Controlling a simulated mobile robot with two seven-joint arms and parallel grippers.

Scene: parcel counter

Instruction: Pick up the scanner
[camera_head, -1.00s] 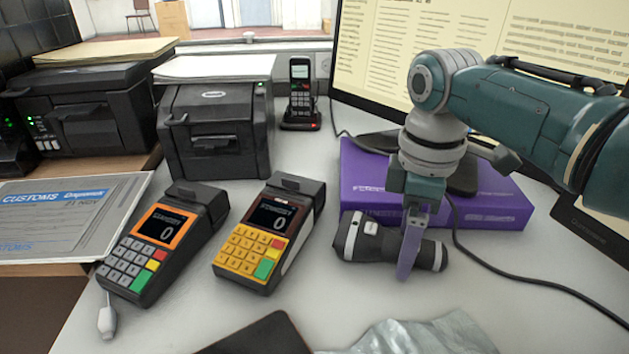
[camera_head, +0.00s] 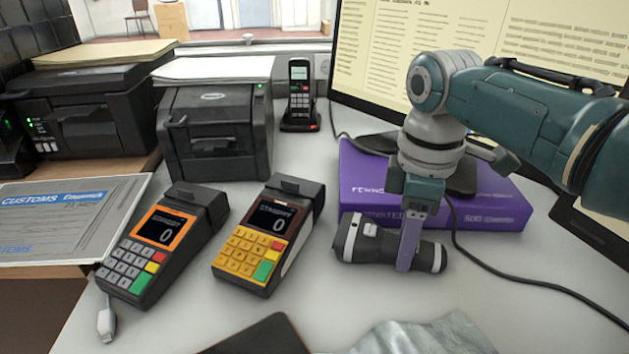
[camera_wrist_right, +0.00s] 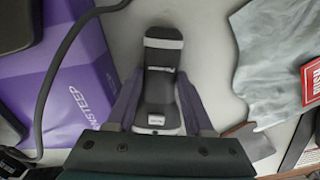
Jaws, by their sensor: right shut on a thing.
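The scanner (camera_head: 362,239) is a black, torch-shaped thing with light grey bands. It lies sideways on the grey counter, in front of a purple box. My right gripper (camera_head: 408,252) points down over its middle and is shut on it; the near purple finger crosses its front. In the right wrist view the scanner (camera_wrist_right: 161,68) runs between the two purple fingers (camera_wrist_right: 160,105), one on each side. Whether its underside still touches the counter is hard to tell. My left gripper is not in view.
The purple box (camera_head: 500,208) stands close behind the scanner, with a black cable (camera_head: 520,276) to its right. Two card terminals (camera_head: 165,240) (camera_head: 268,235) stand to the left. A crumpled grey bag (camera_head: 425,335) and a dark flat thing (camera_head: 262,337) lie in front.

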